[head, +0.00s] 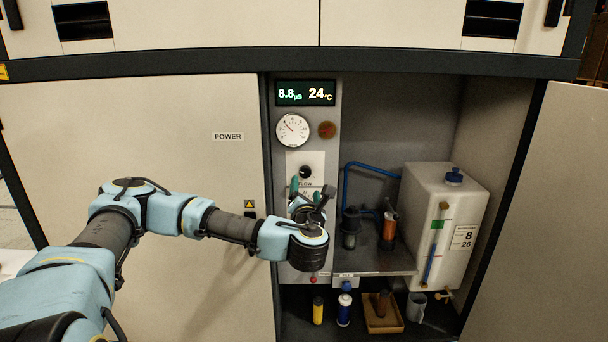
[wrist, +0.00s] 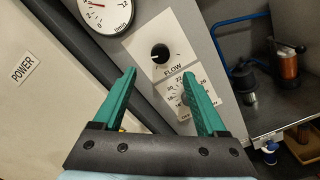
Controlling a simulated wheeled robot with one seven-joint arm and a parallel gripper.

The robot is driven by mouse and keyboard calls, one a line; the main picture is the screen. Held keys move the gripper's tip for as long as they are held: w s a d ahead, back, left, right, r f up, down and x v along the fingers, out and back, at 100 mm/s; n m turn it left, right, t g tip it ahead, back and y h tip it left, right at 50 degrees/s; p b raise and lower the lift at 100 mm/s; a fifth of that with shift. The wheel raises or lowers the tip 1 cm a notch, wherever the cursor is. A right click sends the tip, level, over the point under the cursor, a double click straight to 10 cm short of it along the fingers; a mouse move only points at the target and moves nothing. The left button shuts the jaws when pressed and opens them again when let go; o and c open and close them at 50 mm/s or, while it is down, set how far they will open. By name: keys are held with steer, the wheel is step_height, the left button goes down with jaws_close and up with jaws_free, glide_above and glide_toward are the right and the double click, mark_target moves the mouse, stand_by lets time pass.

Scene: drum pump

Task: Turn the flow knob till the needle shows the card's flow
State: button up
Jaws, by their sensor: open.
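The black flow knob (head: 305,172) sits on a pale plate marked FLOW; in the wrist view the knob (wrist: 160,54) has a white pointer mark at its left. The round gauge (head: 293,130) is above it; its needle points up and left, and its exact reading is too small to tell. The gauge is cut off in the wrist view (wrist: 103,13). A white card (head: 465,238) on the tank shows 8 above 26. My gripper (wrist: 158,79) is open and empty, its green fingers below the flow knob, around the lower numbered dial in the picture, apart from the knob.
A display (head: 305,93) reads 8.8 and 24 °C. A red-brown round part (head: 327,130) is beside the gauge. The white tank (head: 425,210), a blue hose (head: 346,178) and the pump parts stand to the right. An open door (head: 540,230) flanks the right side. Bottles stand below.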

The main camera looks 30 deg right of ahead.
mark_target(306, 173)
steer(key=p+x, duration=0.2)
steer(key=x, duration=0.8)
steer(key=shift+d+p, duration=0.1)
steer(key=shift+p, duration=0.2)
steer(key=shift+c, duration=0.3)
jaws_close()
